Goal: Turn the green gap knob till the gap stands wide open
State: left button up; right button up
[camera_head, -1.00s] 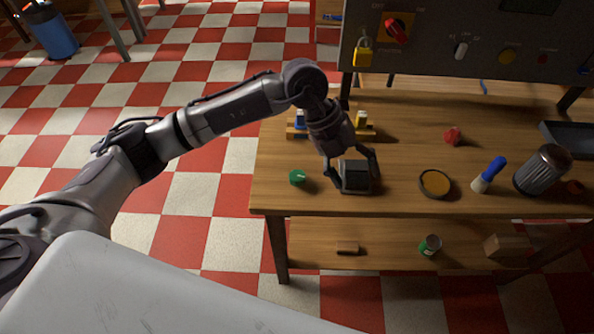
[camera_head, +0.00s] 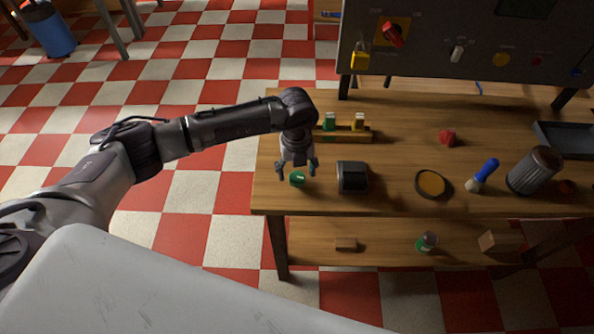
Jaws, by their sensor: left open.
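The green knob (camera_head: 297,179) sits on the workbench near its front left corner, with a pale mark on top. My left gripper (camera_head: 298,172) points down at it, open, one finger to each side of the knob. I cannot tell whether the fingers touch it. A dark box-shaped unit (camera_head: 353,177) stands just right of the knob. I cannot make out the gap or how wide it stands. My right gripper is not in view.
A wooden rack (camera_head: 345,135) with green and yellow pieces stands behind. To the right are a round dish (camera_head: 431,184), a blue-handled brush (camera_head: 484,175), a ribbed grey cylinder (camera_head: 534,171) and a red piece (camera_head: 447,138). A control panel (camera_head: 450,50) rises at the back.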

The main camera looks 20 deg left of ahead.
pick_arm(q)
jog(key=shift+f, duration=1.1)
jog(key=c, duration=1.1)
jog(key=shift+f+m+b, duration=0.15)
jog(key=shift+m+b, duration=0.85)
jog(key=shift+c, duration=0.2)
jog(key=m+b, duration=0.7)
jog(key=shift+w, duration=0.1)
jog(key=shift+r+m+b, duration=0.2)
jog(key=shift+m+b, duration=1.75)
jog(key=shift+m, duration=0.05)
jog(key=o, duration=1.1)
jog(key=shift+o, duration=0.2)
